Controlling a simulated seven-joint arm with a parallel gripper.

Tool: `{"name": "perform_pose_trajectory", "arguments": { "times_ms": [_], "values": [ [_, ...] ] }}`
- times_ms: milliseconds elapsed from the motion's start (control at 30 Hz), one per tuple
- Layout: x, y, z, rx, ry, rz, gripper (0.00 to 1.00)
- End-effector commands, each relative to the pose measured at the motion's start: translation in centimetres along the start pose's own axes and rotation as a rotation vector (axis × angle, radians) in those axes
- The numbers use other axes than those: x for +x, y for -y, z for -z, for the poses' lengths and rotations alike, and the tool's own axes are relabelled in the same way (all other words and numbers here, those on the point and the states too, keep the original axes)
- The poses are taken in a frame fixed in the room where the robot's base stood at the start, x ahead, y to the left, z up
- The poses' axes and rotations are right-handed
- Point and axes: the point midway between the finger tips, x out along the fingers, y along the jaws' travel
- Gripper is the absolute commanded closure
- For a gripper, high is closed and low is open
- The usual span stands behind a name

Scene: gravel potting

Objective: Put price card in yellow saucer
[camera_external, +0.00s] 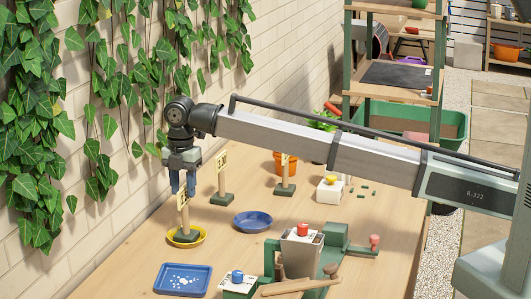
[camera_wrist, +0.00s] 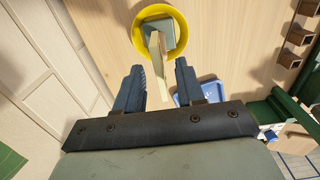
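A price card (camera_external: 183,218) on a wooden stake with a green base stands in the yellow saucer (camera_external: 204,237) and looks upright. In the wrist view the card (camera_wrist: 157,62) is seen nearly edge-on from above, its base inside the yellow saucer (camera_wrist: 139,36). My gripper (camera_external: 182,190) points down at the top of the card. In the wrist view my gripper (camera_wrist: 160,82) is open, its two fingers either side of the card with a gap showing on each side.
Two other cards stand behind, one nearby (camera_external: 222,182) and one (camera_external: 285,178) by an orange pot (camera_external: 280,162). A blue saucer (camera_external: 253,222) lies to the right, and a blue tray (camera_external: 183,291) is in front. A green press-like fixture (camera_external: 333,240) stands front right.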

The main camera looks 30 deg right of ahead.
Motion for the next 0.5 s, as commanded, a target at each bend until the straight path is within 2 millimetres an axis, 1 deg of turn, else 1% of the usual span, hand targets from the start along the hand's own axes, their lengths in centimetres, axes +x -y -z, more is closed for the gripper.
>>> {"name": "perform_pose_trajectory", "arguments": {
  "times_ms": [33,300,400,500],
  "values": [
    [-1.0,-0.1,0.0,0.0,0.0,-0.002,0.62],
    [-6.3,-0.1,0.0,0.0,0.0,-0.002,0.62],
    [-8.1,-0.1,0.0,0.0,0.0,-0.001,0.62],
    [-9.4,-0.1,0.0,0.0,0.0,-0.001,0.62]
  ]
}}
